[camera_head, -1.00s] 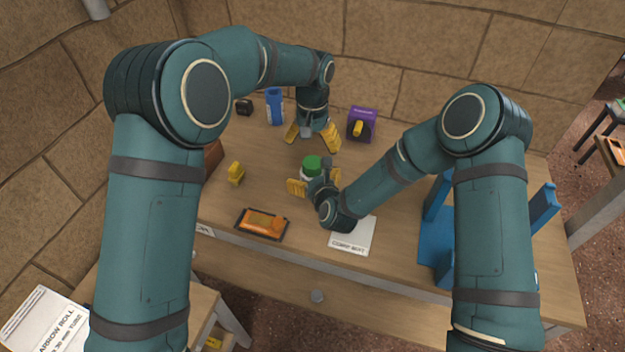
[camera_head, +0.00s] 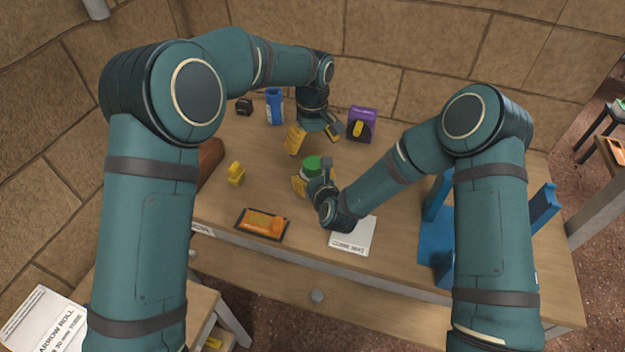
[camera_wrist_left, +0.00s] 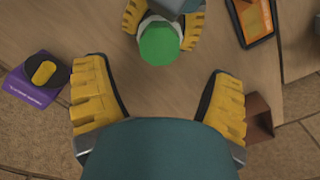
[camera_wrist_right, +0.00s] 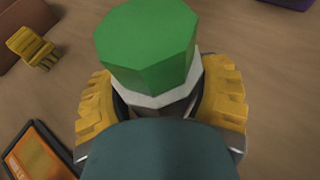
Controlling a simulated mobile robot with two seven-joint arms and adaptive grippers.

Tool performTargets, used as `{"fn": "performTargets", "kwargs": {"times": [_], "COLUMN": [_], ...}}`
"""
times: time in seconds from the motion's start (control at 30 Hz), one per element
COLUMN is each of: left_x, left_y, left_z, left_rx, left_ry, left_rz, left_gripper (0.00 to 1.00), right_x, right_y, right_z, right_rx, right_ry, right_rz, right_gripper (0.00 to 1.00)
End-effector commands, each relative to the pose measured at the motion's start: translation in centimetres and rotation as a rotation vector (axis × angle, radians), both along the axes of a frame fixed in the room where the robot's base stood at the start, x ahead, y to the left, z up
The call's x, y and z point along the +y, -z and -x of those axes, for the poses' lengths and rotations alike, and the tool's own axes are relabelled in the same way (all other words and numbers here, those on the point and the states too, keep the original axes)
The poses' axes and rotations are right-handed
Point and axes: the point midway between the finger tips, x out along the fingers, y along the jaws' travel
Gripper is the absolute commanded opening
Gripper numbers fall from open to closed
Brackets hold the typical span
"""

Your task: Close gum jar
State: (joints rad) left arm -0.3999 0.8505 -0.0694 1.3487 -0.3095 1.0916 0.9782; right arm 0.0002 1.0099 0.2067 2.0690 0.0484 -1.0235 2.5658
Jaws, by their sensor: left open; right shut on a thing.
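The gum jar has a white body (camera_wrist_right: 155,100) and a green lid (camera_head: 311,162) sitting on top; how tightly it sits cannot be told. The jar stands near the middle of the table. My right gripper (camera_head: 316,183) is shut around the jar's body, one yellow finger on each side, in the right wrist view below the lid. My left gripper (camera_head: 314,140) is open and empty, above and behind the jar, pointing down. In the left wrist view the green lid (camera_wrist_left: 160,43) lies ahead of the open fingers, apart from them.
A purple box (camera_head: 362,124) and a blue container (camera_head: 275,106) stand at the back. A small yellow object (camera_head: 236,174) is to the left. An orange item in a dark tray (camera_head: 243,233), a white card (camera_head: 350,246) and a blue stand (camera_head: 436,245) lie around the front and right.

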Motion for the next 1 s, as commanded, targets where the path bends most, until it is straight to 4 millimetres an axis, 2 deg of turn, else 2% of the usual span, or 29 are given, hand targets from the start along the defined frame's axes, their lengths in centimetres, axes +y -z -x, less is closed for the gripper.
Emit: {"fn": "performTargets", "kwargs": {"times": [0.13, 0.33, 0.8, 1.0], "left_x": [0.0, 0.0, 0.0, 0.0], "left_y": [0.0, -0.1, 0.1, 1.8], "left_z": [0.0, 0.0, 0.0, 0.0], "left_rx": [0.001, 0.001, 0.002, 0.004], "left_ry": [-0.204, -0.366, -0.403, -0.402], "left_rz": [0.0, 0.0, -0.001, -0.002], "left_gripper": [0.83, 0.83, 0.83, 0.83], "right_x": [0.0, 0.0, 0.0, 0.0], "right_y": [0.0, 0.0, 0.0, 0.0], "right_z": [0.0, 0.0, 0.0, 0.0], "right_rx": [-0.001, -0.001, -0.001, -0.001], "right_ry": [0.0, 0.0, 0.0, 0.0], "right_rz": [0.0, 0.0, 0.0, 0.0], "right_gripper": [0.0, 0.0, 0.0, 0.0]}}
